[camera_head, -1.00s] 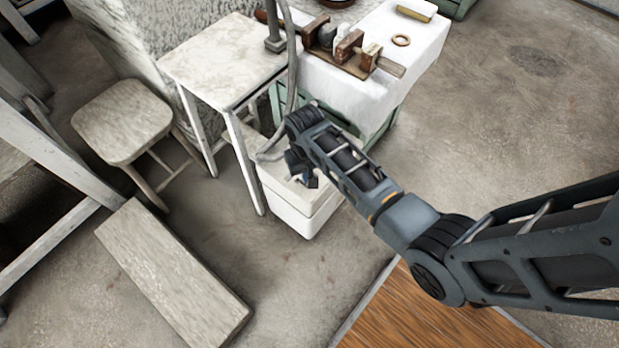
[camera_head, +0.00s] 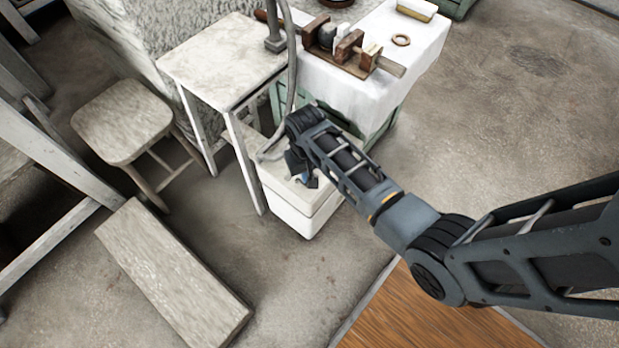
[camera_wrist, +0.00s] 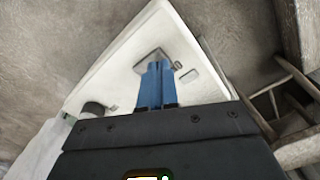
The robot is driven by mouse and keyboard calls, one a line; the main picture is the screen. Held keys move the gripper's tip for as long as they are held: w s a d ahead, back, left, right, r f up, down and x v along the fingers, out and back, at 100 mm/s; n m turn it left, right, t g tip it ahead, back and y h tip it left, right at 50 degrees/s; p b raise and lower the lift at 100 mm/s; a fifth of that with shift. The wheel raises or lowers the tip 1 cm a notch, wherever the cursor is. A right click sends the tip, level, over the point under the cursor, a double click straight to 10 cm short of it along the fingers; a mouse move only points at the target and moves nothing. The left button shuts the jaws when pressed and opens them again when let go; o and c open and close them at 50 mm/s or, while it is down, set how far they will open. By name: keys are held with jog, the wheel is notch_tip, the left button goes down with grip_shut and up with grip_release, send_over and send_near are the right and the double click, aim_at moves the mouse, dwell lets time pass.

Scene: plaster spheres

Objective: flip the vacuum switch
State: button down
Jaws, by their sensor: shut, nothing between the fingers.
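The vacuum is a white box-shaped unit (camera_head: 298,213) standing on the floor beside the small table. A grey hose (camera_head: 291,82) rises from it. In the wrist view its pale top (camera_wrist: 118,67) carries a small grey plate (camera_wrist: 150,58), which looks like the switch, and a small grey rectangle (camera_wrist: 189,76) beside it. My gripper (camera_wrist: 159,66) has its blue fingers shut together, empty, with the tips over the grey plate. The fingers partly hide the plate, so I cannot tell its position or whether they touch it. In the head view my wrist hides part of the top.
A small worn table (camera_head: 215,62) stands left of the vacuum, with a stool (camera_head: 122,118) further left. A white-draped stand (camera_head: 385,85) with wooden tools is behind. A slab (camera_head: 172,277) lies at front left. The floor at right is open.

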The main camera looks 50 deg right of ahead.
jog(key=shift+f+b, duration=0.55)
jog(key=shift+f, duration=0.3)
dwell(0.4)
jog(key=shift+r, duration=0.1)
jog(key=shift+r+p, duration=3.4)
jog(key=shift+p, duration=0.35)
